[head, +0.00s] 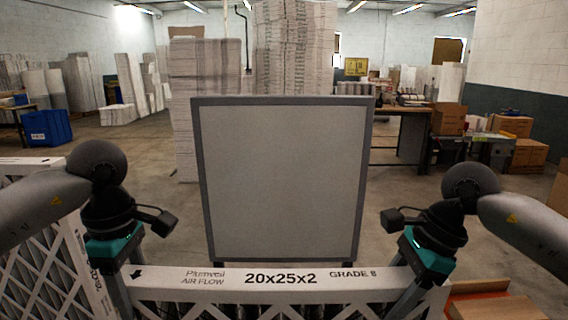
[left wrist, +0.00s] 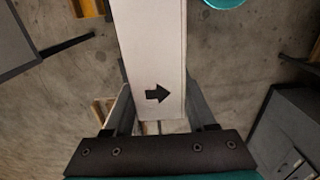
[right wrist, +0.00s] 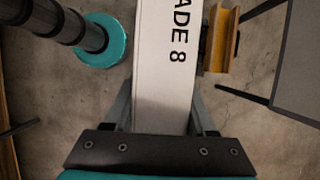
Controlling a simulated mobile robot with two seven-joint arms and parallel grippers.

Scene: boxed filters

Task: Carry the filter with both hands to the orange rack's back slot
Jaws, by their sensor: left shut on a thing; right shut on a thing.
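The filter (head: 280,279) is a white-framed panel with a lattice face, printed "20x25x2" and "GRADE 8". It spans low across the front of the head view. My left gripper (head: 122,290) is shut on its left end, beside a black arrow; the filter's top edge also shows in the left wrist view (left wrist: 152,60). My right gripper (head: 408,298) is shut on its right end, near "GRADE 8" in the right wrist view (right wrist: 165,70). An orange piece (right wrist: 222,40) shows beyond the filter in the right wrist view; I cannot tell whether it is the rack. No back slot is discernible.
A grey panel in a dark frame (head: 282,180) stands just beyond the filter. More lattice filters (head: 40,262) are at left. A brown-orange object (head: 490,302) is low at right. Stacks (head: 205,100), a table (head: 400,111) and cartons (head: 528,153) stand farther back.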

